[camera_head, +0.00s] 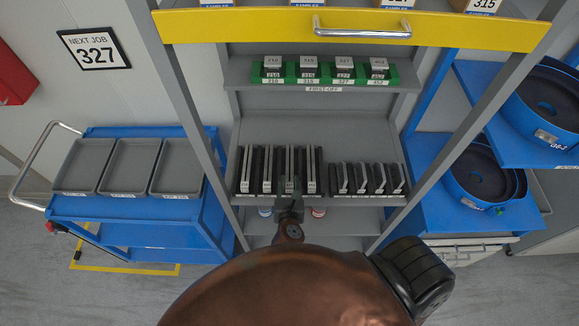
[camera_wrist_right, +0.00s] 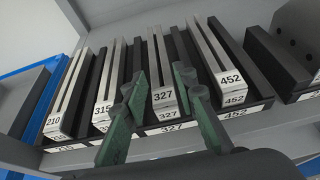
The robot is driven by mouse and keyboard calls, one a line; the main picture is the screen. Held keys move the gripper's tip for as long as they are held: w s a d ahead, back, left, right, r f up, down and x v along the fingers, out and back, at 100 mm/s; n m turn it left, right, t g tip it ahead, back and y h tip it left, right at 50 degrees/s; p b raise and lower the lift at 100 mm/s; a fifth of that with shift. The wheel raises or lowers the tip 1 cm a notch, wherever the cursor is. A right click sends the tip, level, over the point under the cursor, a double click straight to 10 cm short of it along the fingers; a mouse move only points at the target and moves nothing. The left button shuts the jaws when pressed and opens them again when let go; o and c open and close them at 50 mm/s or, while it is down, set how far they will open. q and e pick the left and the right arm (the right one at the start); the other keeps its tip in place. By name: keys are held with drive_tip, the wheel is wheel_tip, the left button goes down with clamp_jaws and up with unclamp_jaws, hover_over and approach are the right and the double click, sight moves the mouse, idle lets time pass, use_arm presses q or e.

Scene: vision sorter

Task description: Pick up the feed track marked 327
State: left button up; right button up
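The feed track marked 327 (camera_wrist_right: 163,97) stands in the middle of a row of pale, slotted tracks in the right wrist view. It also shows in the head view (camera_head: 290,158). My right gripper (camera_wrist_right: 161,82) is open, with one green-padded finger on each side of the 327 track's front end. I see gaps between the fingers and the track, and cannot tell whether they touch it. In the head view the right gripper (camera_head: 290,204) is at the shelf's front edge, below the track. My left gripper is not in view.
Tracks 315 (camera_wrist_right: 103,110) and 452 (camera_wrist_right: 230,79) stand close on either side, with black dividers between. Track 210 (camera_wrist_right: 53,122) is further left. A blue cart (camera_head: 140,205) with grey trays stands left. A yellow drawer front (camera_head: 240,26) spans the rack above.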

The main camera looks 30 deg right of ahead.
sight(289, 167)
drive_tip(key=x, duration=0.4)
drive_tip(key=shift+a, duration=0.2)
drive_tip(key=shift+w+d, duration=0.3)
drive_tip(key=shift+w, duration=0.1)
drive_tip(key=x, duration=0.4)
drive_tip(key=shift+w+d, duration=0.2)
drive_tip(key=shift+w, duration=0.05)
clamp_jaws()
drive_tip(key=shift+r, duration=0.15)
